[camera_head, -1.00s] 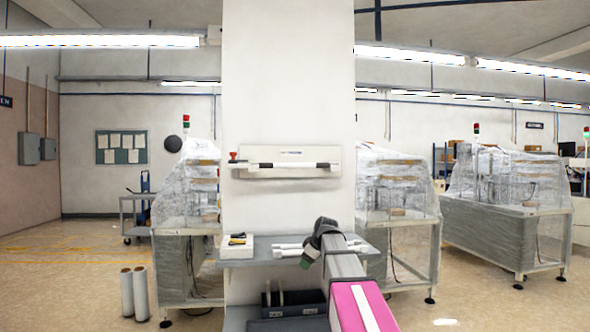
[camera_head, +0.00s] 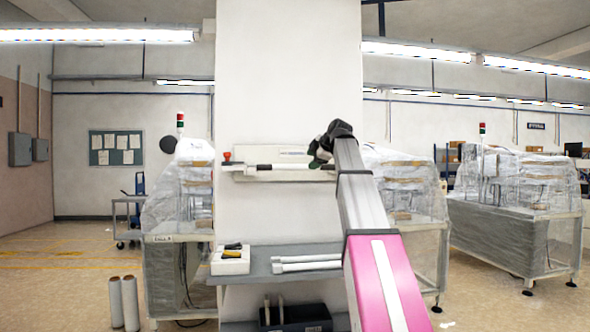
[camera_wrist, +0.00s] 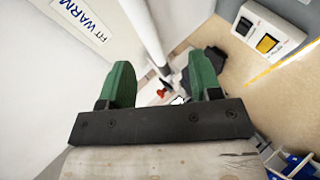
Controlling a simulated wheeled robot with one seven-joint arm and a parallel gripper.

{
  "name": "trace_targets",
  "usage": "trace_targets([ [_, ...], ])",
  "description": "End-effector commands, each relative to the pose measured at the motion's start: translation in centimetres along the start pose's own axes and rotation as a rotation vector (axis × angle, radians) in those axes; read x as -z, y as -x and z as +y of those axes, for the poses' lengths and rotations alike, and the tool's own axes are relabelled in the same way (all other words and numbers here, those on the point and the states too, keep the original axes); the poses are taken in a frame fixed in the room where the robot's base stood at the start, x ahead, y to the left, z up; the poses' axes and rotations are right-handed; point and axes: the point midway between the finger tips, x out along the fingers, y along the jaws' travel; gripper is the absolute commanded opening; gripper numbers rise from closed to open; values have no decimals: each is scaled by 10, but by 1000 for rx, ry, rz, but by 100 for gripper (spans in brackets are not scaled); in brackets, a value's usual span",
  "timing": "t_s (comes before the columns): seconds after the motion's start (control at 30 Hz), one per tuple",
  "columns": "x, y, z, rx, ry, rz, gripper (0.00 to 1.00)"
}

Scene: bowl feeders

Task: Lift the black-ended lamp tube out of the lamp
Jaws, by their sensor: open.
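The lamp (camera_head: 285,153) is a pale fixture on the white column. Its white tube (camera_head: 290,167) lies level along the front, with a black band near each end. A red knob (camera_head: 227,156) sits at the fixture's left end. My gripper (camera_head: 317,158) is at the tube's right part and hides some of it. In the wrist view my green fingers (camera_wrist: 161,62) are apart, and the white tube (camera_wrist: 146,30) shows between them in the picture. I cannot tell whether it is within the jaws' depth.
A grey shelf (camera_head: 262,278) below the lamp bears two loose white tubes (camera_head: 306,263) and a white box (camera_head: 231,262) with yellow and black parts. A dark bin (camera_head: 295,317) stands lower. Wrapped machines (camera_head: 178,235) stand beside the column.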

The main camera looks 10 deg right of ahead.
Motion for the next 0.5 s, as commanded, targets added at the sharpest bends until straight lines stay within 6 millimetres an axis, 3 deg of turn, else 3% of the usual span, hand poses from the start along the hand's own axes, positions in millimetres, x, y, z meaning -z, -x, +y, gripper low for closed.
trace_targets([
  [0.03, 3, 8, 10, -12, 24, 4, 58],
  [0.2, 8, 18, 21, -27, 63, 11, 58],
  [0.5, 9, -18, 22, -26, 63, 11, 58],
])
